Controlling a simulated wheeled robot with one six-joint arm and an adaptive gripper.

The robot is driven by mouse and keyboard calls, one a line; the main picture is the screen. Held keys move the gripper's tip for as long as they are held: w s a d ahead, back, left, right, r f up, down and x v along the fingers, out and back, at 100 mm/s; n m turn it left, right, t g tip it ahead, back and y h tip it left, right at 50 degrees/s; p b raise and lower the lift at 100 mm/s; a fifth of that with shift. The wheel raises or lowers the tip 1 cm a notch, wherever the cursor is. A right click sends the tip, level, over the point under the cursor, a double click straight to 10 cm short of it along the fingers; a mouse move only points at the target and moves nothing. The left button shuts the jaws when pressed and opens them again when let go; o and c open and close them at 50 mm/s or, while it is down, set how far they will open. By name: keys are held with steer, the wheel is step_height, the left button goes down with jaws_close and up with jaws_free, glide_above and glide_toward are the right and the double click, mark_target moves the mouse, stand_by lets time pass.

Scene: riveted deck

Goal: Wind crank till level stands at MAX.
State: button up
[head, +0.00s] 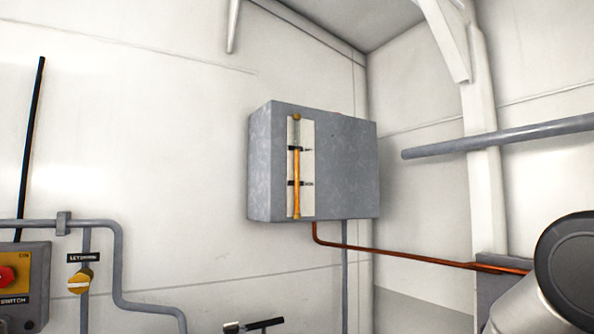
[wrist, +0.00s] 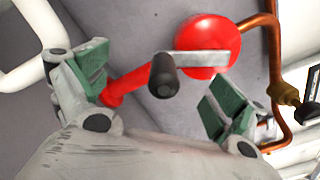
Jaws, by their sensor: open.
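The grey tank (head: 345,165) hangs on the wall in the head view. Its sight gauge (head: 297,185) has an orange column that reaches about the upper of two dark marks; the small lettering is too blurred to read. In the wrist view a crank has a grey arm (wrist: 208,62) over a round red housing (wrist: 222,42) and a dark knob (wrist: 163,76) at its end. My gripper (wrist: 157,77) is open, with green-padded fingers on either side of the knob. I cannot tell whether either finger touches it. The gripper is not visible in the head view.
A copper pipe (head: 420,258) runs from the tank to the right. A yellow valve knob (head: 80,281) and a switch box with a red button (head: 7,277) sit at lower left. A grey rail (head: 500,137) crosses at right. In the wrist view, copper pipe (wrist: 273,70) bends beside the housing.

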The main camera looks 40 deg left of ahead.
steer(key=v, duration=0.9)
stand_by(0.4)
stand_by(0.4)
